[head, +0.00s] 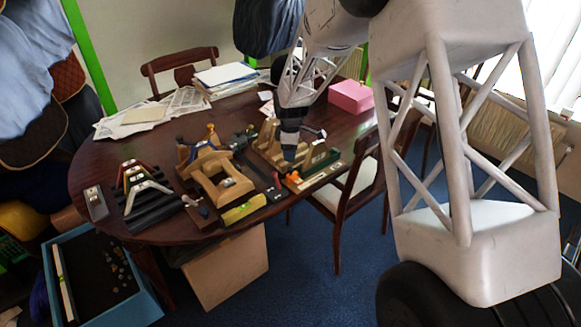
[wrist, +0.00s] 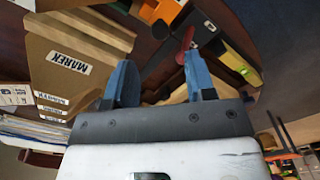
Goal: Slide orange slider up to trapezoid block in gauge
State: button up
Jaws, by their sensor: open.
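A small orange piece (head: 294,176), likely the orange slider, sits at the near end of a pale strip (head: 322,175) at the table's right front. An orange part (wrist: 160,10) also shows at the top of the wrist view, cut by the frame edge. My gripper (head: 289,155) is above the wooden fixture just behind the orange piece, pointing down. In the wrist view its two blue fingers (wrist: 160,82) stand apart with nothing held between them. A tapered wooden block marked MAREK (wrist: 72,68) is left of the fingers. I cannot tell which piece is the trapezoid block.
A wooden fixture (head: 267,145) and a green block (head: 322,158) stand close around my gripper. A wooden frame (head: 222,182), a yellow-green level (head: 243,209) and black stepped rails (head: 150,205) lie to the left. A pink box (head: 350,96) and papers (head: 180,103) are farther back.

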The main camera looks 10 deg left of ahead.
aim_at(291, 168)
jog(key=shift+f, duration=3.45)
grip_shut()
